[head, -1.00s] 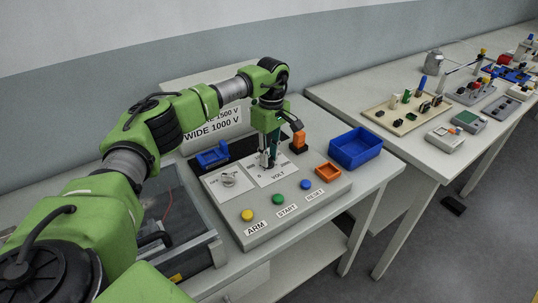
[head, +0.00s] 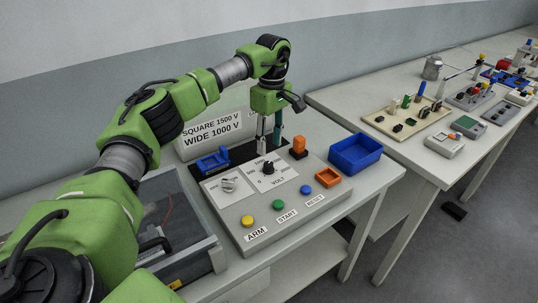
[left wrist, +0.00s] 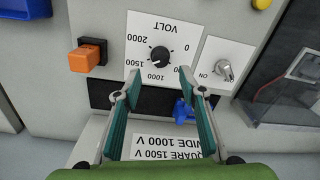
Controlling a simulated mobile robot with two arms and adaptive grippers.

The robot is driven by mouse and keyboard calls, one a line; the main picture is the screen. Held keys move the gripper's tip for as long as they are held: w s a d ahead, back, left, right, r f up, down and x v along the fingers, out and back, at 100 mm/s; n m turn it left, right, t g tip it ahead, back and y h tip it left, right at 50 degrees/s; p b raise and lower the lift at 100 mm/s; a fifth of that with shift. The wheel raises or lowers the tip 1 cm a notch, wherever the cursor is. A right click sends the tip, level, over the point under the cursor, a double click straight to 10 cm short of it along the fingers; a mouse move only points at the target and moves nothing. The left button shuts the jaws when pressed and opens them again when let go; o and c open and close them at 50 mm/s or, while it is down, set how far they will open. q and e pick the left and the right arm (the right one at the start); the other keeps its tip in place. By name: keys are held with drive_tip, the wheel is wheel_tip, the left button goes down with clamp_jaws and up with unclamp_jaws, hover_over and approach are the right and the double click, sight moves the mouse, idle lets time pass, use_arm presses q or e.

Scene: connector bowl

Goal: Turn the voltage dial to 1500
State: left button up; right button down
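The black voltage dial (head: 268,168) sits on a white VOLT plate on the grey panel. It also shows in the left wrist view (left wrist: 159,55), upside down, with marks from 0 to 2000. Its pale pointer mark seems to face the lower left there, toward the 1500 side, but it is too small to read exactly. My left gripper (head: 269,143) is raised behind and above the dial, apart from it. In the left wrist view its two teal-padded fingers (left wrist: 158,76) are spread and empty, with the dial just beyond the tips. My right gripper is not in view.
An ON switch (head: 228,184) is beside the dial. Yellow, green and blue buttons line the front. A sign reads SQUARE 1500 V, WIDE 1000 V.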

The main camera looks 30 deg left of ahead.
use_arm(q)
wheel_tip(320, 180, up, 5)
drive_tip(key=shift+w+r, duration=0.15)
drive_tip(key=shift+r, duration=0.05)
drive_tip(key=shift+f, duration=0.1)
idle(0.4)
